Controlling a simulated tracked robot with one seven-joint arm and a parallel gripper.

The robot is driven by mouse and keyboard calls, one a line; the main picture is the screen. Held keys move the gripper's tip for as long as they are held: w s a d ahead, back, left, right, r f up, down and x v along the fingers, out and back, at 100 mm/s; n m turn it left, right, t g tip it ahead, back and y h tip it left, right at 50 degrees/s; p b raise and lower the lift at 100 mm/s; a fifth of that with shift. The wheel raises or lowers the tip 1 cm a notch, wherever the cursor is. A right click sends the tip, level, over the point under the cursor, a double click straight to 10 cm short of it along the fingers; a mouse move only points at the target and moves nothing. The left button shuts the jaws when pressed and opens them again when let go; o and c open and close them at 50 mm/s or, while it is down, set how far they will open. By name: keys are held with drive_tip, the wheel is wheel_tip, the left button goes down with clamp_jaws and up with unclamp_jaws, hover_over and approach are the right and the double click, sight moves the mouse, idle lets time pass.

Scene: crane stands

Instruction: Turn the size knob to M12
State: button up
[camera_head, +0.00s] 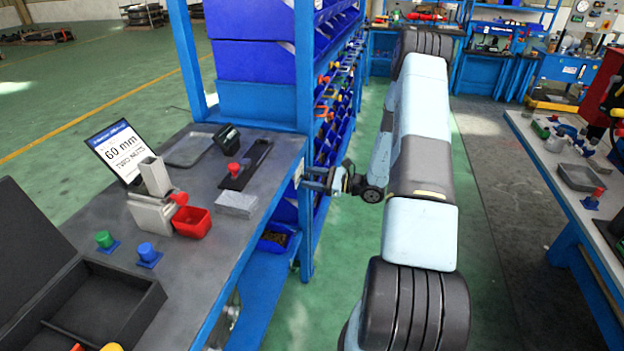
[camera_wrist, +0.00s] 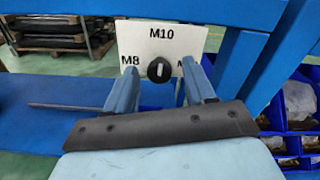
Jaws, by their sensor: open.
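The size knob (camera_wrist: 159,70) is a small black round dial on a white plate (camera_wrist: 190,36) in the wrist view. The plate reads M10 above the knob and M8 at left; a third label at right is mostly hidden by my finger, with only an M showing. The knob's white mark stands upright, towards M10. My gripper (camera_wrist: 158,78) is open, with one finger on each side of the knob in the picture and a gap on both sides. In the head view my gripper (camera_head: 318,180) is beside the bench's right end; the knob's face is not visible there.
The blue shelf post (camera_head: 304,120) stands close to my gripper, with blue bins (camera_head: 335,140) behind it. The grey bench top (camera_head: 225,250) at left holds a red bin (camera_head: 192,222) and a sign. The green floor right of the bench is mostly clear.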

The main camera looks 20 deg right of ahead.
drive_tip(key=shift+c, duration=0.5)
clamp_jaws()
drive_tip(key=shift+w+m, duration=0.1)
drive_tip(key=shift+m, duration=7.8)
drive_tip(key=shift+d+m, duration=0.1)
drive_tip(key=shift+m, duration=0.2)
